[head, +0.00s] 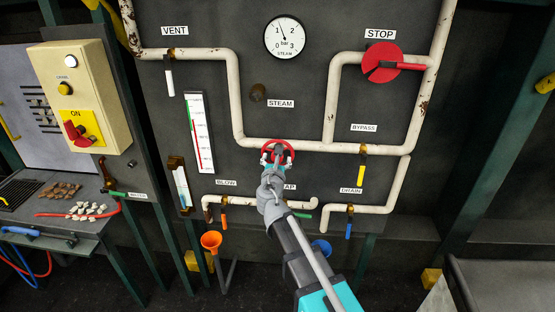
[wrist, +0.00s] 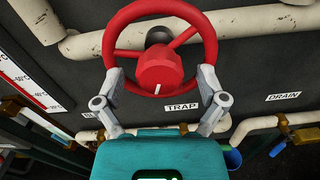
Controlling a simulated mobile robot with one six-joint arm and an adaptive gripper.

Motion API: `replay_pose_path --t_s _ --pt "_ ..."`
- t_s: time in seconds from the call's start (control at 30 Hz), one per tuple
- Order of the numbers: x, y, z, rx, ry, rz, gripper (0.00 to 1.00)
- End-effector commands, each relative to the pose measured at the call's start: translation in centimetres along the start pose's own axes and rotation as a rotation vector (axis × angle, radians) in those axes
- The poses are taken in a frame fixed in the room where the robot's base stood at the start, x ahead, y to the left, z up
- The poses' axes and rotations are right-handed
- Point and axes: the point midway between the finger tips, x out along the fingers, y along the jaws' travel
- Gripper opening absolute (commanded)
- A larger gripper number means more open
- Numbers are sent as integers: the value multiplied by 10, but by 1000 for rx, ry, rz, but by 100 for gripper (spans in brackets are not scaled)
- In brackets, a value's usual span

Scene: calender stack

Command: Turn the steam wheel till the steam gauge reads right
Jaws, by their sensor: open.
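The steam wheel, a red handwheel (head: 291,148) with spokes, stands out in front of the panel. In the wrist view the wheel (wrist: 160,12) fills the upper middle, with a white mark low on its red hub. My gripper (wrist: 161,80) is open, with its fingers by the left and right of the wheel's lower rim; I cannot tell whether they touch it. In the head view my gripper (head: 276,158) covers part of the wheel. The round steam gauge (head: 284,37) runs from 0 to 3 bar. Its needle points up and slightly left, between 1 and 2.
White pipes (head: 235,95) run across the dark panel around the wheel. Small valve levers hang below, including a yellow one (head: 361,175) by DRAIN. A control box (head: 70,95) is at left.

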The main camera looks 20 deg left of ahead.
Motion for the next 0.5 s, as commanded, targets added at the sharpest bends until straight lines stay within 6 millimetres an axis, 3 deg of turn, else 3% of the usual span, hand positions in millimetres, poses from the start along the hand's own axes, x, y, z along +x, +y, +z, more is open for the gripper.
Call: replay_pose_path --t_s 0.27,0.5 --pt "-16 0 0 0 0 1 91" --pt "-50 -1 0 0 0 1 91"
